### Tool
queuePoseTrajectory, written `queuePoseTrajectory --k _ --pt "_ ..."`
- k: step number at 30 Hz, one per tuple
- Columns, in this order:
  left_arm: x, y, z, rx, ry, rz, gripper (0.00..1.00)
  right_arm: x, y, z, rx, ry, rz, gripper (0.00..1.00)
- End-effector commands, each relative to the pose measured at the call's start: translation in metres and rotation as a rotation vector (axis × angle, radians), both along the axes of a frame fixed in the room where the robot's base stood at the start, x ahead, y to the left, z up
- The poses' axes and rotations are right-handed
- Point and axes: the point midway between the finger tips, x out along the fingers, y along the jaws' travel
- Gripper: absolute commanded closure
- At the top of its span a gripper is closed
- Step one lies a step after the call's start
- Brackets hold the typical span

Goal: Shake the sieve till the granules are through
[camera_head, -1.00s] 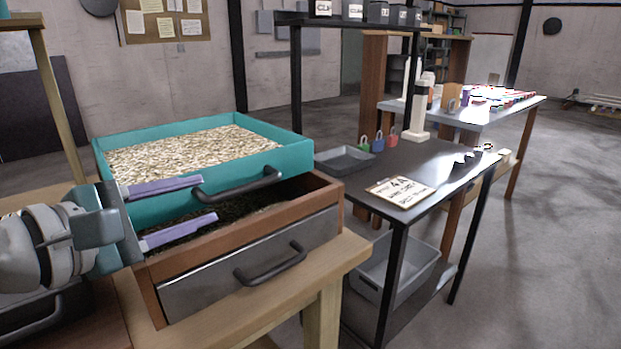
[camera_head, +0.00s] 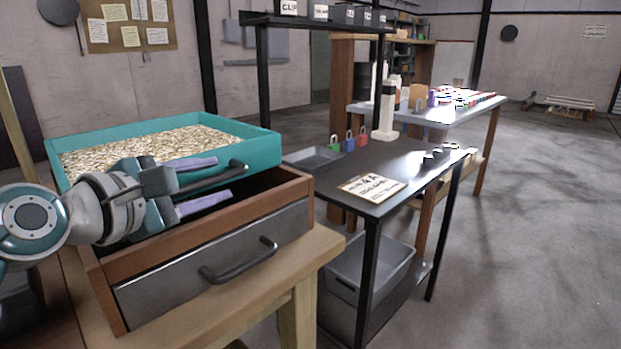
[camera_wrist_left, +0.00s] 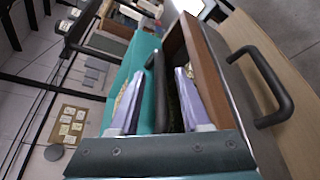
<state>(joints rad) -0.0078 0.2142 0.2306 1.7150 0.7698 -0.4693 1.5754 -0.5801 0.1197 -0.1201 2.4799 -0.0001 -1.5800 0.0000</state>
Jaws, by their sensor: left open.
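The sieve is a teal tray (camera_head: 262,153) heaped with pale granules (camera_head: 150,145). It rests on top of a wooden box (camera_head: 293,188) with a grey metal front (camera_head: 215,260). The sieve's dark handle (camera_head: 238,166) is on its front side; it also shows in the left wrist view (camera_wrist_left: 160,95). My left gripper (camera_head: 222,177) is open in front of the sieve, its lilac fingers pointing along the handle. In the left wrist view the handle lies between the two fingers (camera_wrist_left: 159,75), with gaps at both sides. The box's inside is mostly hidden. My right gripper is out of view.
The box stands on a wooden table (camera_head: 325,250) and has its own dark handle (camera_head: 240,262). A dark table (camera_head: 400,165) to the right carries a sign (camera_head: 371,187), padlocks (camera_head: 349,142) and a grey tray (camera_head: 312,159). A grey bin (camera_head: 370,272) sits below. Floor is clear at right.

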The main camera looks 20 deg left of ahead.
Motion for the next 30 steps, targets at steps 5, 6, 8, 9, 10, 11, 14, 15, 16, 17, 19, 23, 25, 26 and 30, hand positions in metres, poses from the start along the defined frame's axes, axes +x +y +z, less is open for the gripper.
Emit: queuePoseTrajectory --k 5,6,8,9,10,11,14,15,16,17,19,23,25,26,30 --pt "0.0130 -0.0001 -0.0028 0.002 -0.001 0.001 0.53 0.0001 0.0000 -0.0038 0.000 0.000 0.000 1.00" --pt "0.0140 -0.0002 -0.0031 0.002 0.000 0.001 0.53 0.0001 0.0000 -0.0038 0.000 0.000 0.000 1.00" --pt "0.0145 -0.0004 -0.0032 0.002 0.000 0.001 0.53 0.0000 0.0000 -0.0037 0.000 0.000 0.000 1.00" --pt "0.0146 -0.0004 -0.0032 0.002 0.000 0.000 0.53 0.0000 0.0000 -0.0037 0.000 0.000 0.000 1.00" --pt "0.0145 -0.0004 -0.0032 0.002 0.000 0.000 0.53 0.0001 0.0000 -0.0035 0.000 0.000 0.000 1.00" --pt "0.0145 -0.0004 -0.0032 0.002 0.000 0.000 0.53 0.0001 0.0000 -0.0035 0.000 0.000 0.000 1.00" --pt "0.0144 -0.0005 -0.0031 0.002 0.000 0.000 0.54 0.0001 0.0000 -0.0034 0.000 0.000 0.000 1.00" --pt "0.0144 -0.0005 -0.0031 0.002 0.000 0.000 0.58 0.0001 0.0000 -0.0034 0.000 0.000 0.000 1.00" --pt "0.0143 -0.0005 -0.0031 0.002 0.000 0.000 0.62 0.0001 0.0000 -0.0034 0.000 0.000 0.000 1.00" --pt "0.0143 -0.0005 -0.0031 0.001 0.000 0.001 0.65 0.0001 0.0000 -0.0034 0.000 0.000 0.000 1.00" --pt "0.0143 -0.0005 -0.0031 0.001 0.000 0.001 0.73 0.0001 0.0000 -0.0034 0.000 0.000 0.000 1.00" --pt "0.0142 -0.0005 -0.0031 0.001 0.000 0.001 0.88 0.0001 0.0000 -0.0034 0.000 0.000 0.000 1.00" --pt "0.0142 -0.0005 -0.0031 0.001 0.000 0.001 0.96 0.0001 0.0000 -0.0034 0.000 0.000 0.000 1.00" --pt "0.0142 -0.0005 -0.0031 0.001 0.000 0.001 0.99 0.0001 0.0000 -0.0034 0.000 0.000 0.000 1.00" --pt "0.0142 -0.0005 -0.0031 0.001 0.000 0.001 1.00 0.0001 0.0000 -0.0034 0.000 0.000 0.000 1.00"
